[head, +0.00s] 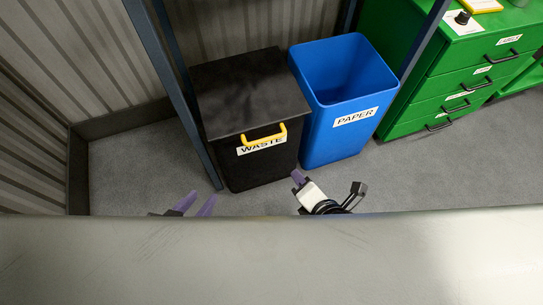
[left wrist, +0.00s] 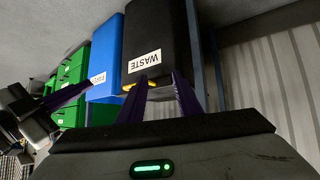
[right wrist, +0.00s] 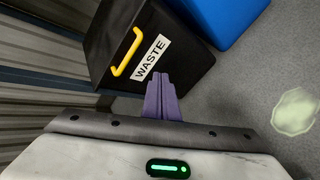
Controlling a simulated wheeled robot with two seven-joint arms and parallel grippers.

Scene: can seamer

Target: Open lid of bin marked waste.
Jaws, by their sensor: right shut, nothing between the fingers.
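The black waste bin (head: 247,165) stands on the floor with its flat dark lid (head: 247,88) closed. A yellow handle (head: 264,137) sits at the lid's front edge, above the white WASTE label (head: 250,147). My left gripper (head: 192,204) is open and empty, in front and left of the bin in the head view; its purple fingers also show in the left wrist view (left wrist: 160,82). My right gripper (head: 298,176) is in front of the bin's right side. In the right wrist view its purple fingers (right wrist: 160,80) are together, with the handle (right wrist: 128,52) beyond them, apart.
An open blue bin labelled PAPER (head: 330,133) stands right of the waste bin. A green drawer cabinet (head: 450,75) is further right. A dark blue post (head: 178,90) rises beside the bin's left side, near the corrugated wall (head: 80,70). Grey floor (head: 130,170) is clear at left.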

